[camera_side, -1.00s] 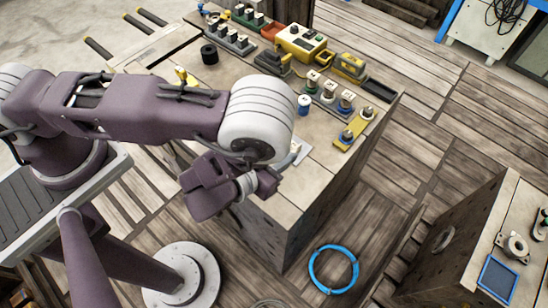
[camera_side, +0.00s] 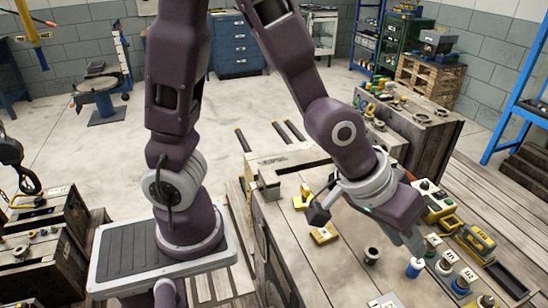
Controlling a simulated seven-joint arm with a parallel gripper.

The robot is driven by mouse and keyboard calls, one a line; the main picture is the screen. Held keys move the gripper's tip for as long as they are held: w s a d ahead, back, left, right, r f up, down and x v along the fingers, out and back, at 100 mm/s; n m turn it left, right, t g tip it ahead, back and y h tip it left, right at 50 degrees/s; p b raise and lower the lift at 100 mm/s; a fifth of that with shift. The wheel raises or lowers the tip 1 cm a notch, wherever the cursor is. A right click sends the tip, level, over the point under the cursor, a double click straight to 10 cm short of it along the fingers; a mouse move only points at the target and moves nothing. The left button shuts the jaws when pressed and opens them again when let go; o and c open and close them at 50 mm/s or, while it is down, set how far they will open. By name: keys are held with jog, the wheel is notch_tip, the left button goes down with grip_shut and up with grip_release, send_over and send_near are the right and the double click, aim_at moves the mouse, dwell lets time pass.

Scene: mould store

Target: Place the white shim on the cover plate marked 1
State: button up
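My gripper (camera_side: 413,242) hangs over the bench top, pointing down toward the right, close above a small blue-and-white spool in the picture. Its fingers are small and partly turned away, so I cannot tell whether it is open or holds anything. A pale flat piece (camera_side: 385,300) lies at the bottom edge, partly cut off; I cannot tell whether it is the white shim. Small white-topped parts with dark markings (camera_side: 447,258) stand in a row at the right. No cover plate marked 1 can be made out.
The blue-and-white spool (camera_side: 414,268) stands just below my gripper. A black ring (camera_side: 371,256) and a yellow block (camera_side: 324,234) are on the bench (camera_side: 310,265). A yellow control box (camera_side: 434,203) and yellow parts crowd the right side. The front middle is fairly clear.

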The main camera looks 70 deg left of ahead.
jog(key=s+a+r+m+y, duration=0.1)
jog(key=s+a+r, duration=0.4)
jog(key=s+a, duration=0.2)
jog(key=s+a+r+m+y, duration=0.1)
jog(key=s+a+r, duration=0.4)
jog(key=s+a, duration=0.3)
jog(key=shift+s+m+g+y, duration=0.3)
jog(key=shift+s+g, duration=0.1)
jog(key=shift+s, duration=0.45)
